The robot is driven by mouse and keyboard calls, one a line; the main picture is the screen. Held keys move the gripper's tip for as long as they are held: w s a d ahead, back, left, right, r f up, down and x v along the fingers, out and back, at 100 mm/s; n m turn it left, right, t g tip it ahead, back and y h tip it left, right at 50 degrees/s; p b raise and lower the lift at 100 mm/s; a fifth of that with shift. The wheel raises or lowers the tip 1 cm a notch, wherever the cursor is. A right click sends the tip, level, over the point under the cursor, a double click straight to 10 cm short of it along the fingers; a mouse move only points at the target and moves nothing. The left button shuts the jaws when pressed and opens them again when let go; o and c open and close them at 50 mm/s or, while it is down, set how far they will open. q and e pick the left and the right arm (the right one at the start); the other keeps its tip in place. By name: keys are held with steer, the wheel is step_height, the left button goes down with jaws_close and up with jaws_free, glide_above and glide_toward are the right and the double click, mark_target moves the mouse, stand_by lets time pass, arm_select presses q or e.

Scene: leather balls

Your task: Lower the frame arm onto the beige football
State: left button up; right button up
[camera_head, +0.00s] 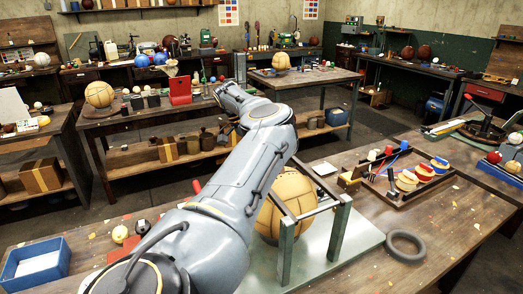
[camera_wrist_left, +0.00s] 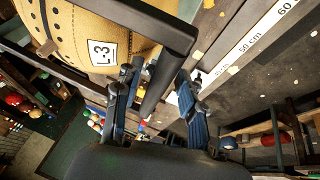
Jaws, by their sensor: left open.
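The beige football (camera_head: 285,205) sits in a metal frame (camera_head: 342,232) on a pale base plate, partly hidden behind my left arm. In the left wrist view the football (camera_wrist_left: 65,25) fills the upper left and bears a white label with a 3. The dark frame arm (camera_wrist_left: 172,62) crosses in front of the football, and part of it runs down between the fingers of my left gripper (camera_wrist_left: 159,70). The fingers are apart, one on each side of this bar; contact cannot be told. In the head view my arm hides the left gripper. My right gripper is not in view.
A wooden tray (camera_head: 385,192) with coloured spools stands right of the frame. A dark ring (camera_head: 405,244) lies on the table in front of it. A blue box (camera_head: 37,262) and small balls lie at the left. A marked ruler (camera_wrist_left: 245,42) lies on the table.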

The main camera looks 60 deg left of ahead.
arm_select(q)
steer(key=v, duration=1.1)
steer(key=shift+s+f, duration=0.15)
steer(key=shift+f, duration=0.1)
